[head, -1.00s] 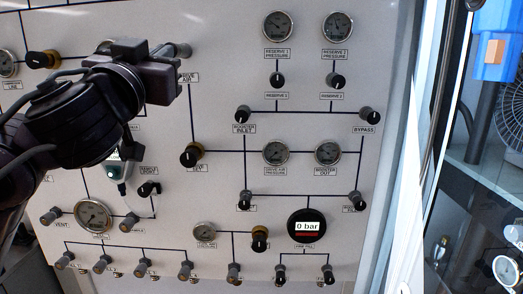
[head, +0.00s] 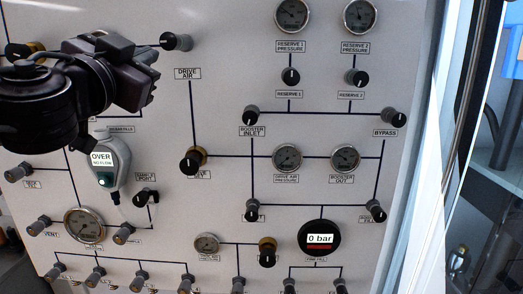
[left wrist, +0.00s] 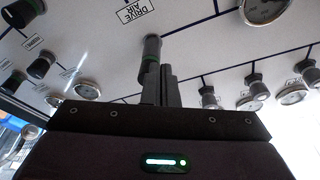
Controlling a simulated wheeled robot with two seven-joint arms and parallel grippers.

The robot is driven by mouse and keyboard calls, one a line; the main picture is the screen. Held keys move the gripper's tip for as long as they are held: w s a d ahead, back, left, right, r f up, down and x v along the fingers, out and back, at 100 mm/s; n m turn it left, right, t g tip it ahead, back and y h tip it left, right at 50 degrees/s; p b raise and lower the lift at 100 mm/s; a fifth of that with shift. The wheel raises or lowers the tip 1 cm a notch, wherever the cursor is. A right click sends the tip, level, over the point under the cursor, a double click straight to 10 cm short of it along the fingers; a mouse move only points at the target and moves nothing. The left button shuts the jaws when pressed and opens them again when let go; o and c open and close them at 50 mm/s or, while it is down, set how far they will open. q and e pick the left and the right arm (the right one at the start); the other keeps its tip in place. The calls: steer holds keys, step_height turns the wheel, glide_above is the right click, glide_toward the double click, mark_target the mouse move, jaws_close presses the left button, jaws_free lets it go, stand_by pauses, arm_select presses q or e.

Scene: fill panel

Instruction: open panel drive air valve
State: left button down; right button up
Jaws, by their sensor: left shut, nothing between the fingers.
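The drive air valve is a dark knob (head: 176,41) at the upper left of the panel, above the "DRIVE AIR" label (head: 187,73). In the left wrist view the knob (left wrist: 151,48) has a green ring and stands out from the panel just beyond my fingertips. My left gripper (head: 150,72) is beside the knob, at its lower left. In the left wrist view its fingers (left wrist: 162,80) are shut and empty and overlap the knob's lower end. I cannot tell whether they touch it. My right gripper is out of view.
A handheld meter (head: 104,160) reading "OVER" hangs below my left arm. A brass-based valve (head: 193,160) sits below the drive air label. The drive air pressure gauge (head: 287,157), booster inlet knob (head: 250,115) and a "0 bar" display (head: 319,237) lie to the right.

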arm_select(q)
steer(key=shift+w, duration=0.8)
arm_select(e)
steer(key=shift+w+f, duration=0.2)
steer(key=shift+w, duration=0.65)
arm_select(q)
steer(key=shift+r, duration=0.1)
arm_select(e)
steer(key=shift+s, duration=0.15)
arm_select(q)
steer(key=shift+d+r, duration=0.2)
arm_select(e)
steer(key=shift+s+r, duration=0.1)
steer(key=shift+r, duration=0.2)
arm_select(q)
steer(key=shift+f, duration=0.1)
